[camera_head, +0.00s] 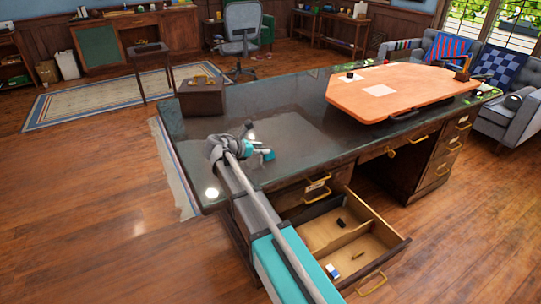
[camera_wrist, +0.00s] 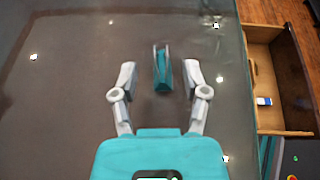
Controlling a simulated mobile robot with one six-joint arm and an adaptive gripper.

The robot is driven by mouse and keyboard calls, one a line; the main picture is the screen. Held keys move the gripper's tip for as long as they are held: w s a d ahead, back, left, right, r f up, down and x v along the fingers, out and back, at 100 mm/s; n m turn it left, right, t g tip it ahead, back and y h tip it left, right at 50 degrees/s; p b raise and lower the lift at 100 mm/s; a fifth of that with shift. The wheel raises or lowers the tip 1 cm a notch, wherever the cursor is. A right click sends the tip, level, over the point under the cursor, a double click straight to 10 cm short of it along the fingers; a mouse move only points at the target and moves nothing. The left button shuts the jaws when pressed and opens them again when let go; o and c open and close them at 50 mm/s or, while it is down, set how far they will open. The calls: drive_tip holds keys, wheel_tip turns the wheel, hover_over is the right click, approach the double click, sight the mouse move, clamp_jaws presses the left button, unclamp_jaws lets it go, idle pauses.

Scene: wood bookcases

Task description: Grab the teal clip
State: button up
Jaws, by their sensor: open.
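The teal clip (camera_wrist: 163,72) lies on the dark, glossy desk top in the wrist view, narrow and with a greyish far end. My gripper (camera_wrist: 160,69) is open, with one grey finger on each side of the clip in the picture and a gap on both sides. Nothing is held. How high the fingers are above the desk cannot be told. In the head view, my arm reaches over the near left part of the desk (camera_head: 290,133), and teal parts show at its end; I cannot clearly separate the clip from my gripper there.
An open drawer (camera_head: 384,226) with small items sticks out at the desk's front; it also shows at the right in the wrist view (camera_wrist: 290,128). A brown box (camera_head: 202,99) stands at the desk's back left. An orange board (camera_head: 385,93) covers the right part. The desk around the clip is clear.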

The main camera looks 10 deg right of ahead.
drive_tip(key=x, duration=0.1)
drive_tip(key=b+x, duration=0.1)
drive_tip(key=x, duration=0.1)
drive_tip(key=shift+f, duration=0.3)
drive_tip(key=shift+w+d, duration=0.2)
drive_tip(key=shift+d, duration=0.1)
clamp_jaws()
